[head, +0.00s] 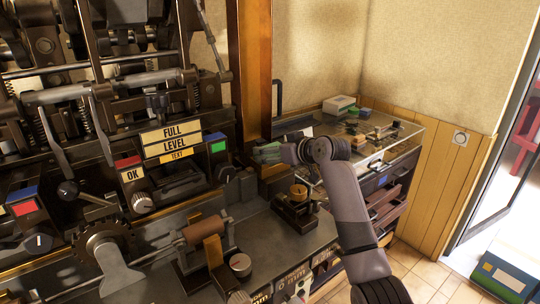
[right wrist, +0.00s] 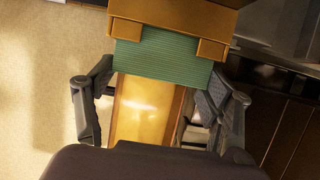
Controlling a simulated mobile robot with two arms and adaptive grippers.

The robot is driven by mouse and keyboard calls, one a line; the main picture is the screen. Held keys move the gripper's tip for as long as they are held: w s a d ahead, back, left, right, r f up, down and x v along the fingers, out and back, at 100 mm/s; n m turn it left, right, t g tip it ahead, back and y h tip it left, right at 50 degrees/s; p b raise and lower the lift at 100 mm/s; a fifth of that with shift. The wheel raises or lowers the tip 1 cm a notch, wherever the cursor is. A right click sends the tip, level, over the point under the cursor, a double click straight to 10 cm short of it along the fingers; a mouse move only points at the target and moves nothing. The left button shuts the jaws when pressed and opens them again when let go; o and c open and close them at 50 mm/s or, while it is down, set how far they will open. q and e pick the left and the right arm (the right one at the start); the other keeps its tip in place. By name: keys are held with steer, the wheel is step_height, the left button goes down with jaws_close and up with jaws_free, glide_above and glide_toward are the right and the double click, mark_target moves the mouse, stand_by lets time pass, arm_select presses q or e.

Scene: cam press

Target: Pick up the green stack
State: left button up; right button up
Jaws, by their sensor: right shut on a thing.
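The green stack (right wrist: 160,55) is a block of thin green layers in the right wrist view. Its upper end lies against a brown-yellow holder (right wrist: 172,14) with two tabs that overlap its corners. My right gripper (right wrist: 160,82) has one finger on each side of the stack and is shut on it. In the head view the green stack (head: 268,152) shows at the tip of my right gripper (head: 284,153), beside the wooden post. The wrist hides part of the holder there. My left gripper is not in view.
A small dark device with a brass top (head: 298,194) is on the bench below my right gripper. A glass-topped cabinet (head: 400,145) with small items stands behind, several drawers (head: 385,200) open.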

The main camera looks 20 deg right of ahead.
steer(key=c, duration=0.6)
steer(key=shift+r, duration=0.1)
